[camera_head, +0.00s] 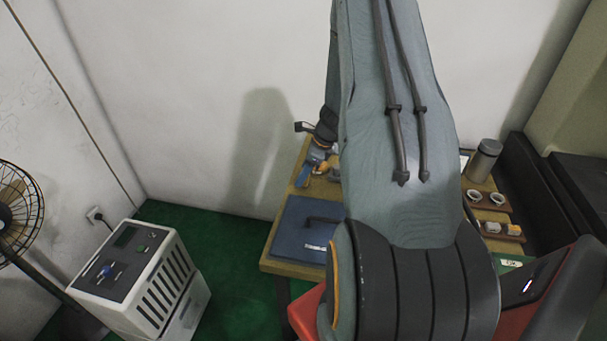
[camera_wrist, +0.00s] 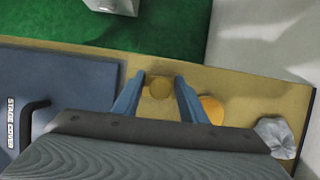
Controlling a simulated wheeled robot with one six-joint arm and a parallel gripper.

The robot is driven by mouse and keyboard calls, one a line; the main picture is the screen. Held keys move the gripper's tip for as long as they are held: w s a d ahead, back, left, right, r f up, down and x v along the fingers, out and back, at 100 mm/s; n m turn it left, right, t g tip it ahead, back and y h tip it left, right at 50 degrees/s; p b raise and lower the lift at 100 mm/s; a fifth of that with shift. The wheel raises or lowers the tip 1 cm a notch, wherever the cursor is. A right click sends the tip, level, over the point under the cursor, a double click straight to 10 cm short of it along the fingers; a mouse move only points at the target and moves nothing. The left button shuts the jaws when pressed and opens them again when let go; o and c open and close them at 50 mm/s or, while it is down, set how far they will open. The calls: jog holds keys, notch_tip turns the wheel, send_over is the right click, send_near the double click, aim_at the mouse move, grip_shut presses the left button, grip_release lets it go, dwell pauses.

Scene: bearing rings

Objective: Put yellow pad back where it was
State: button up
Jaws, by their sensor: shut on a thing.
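My gripper (camera_wrist: 159,80) has its two blue fingers on either side of a round, dull yellow pad (camera_wrist: 158,87) and is shut on it. The pad is low over the wooden table top; I cannot tell whether it touches the wood. An orange-yellow round piece (camera_wrist: 212,109) is just right of the right finger, partly hidden by it. In the head view my gripper (camera_head: 311,170) is over the table's left part, with the arm covering much of the table.
A dark blue board (camera_head: 297,228) with a black handle and a "STAGE COVER" label lies on the wooden table (camera_head: 276,262). A crumpled grey item (camera_wrist: 275,135) is at the right in the wrist view. A metal flask (camera_head: 484,160) and small cups (camera_head: 497,198) stand at the table's right.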

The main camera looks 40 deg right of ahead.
jog(key=shift+f, duration=0.25)
jog(key=shift+f, duration=0.1)
jog(key=o, duration=0.9)
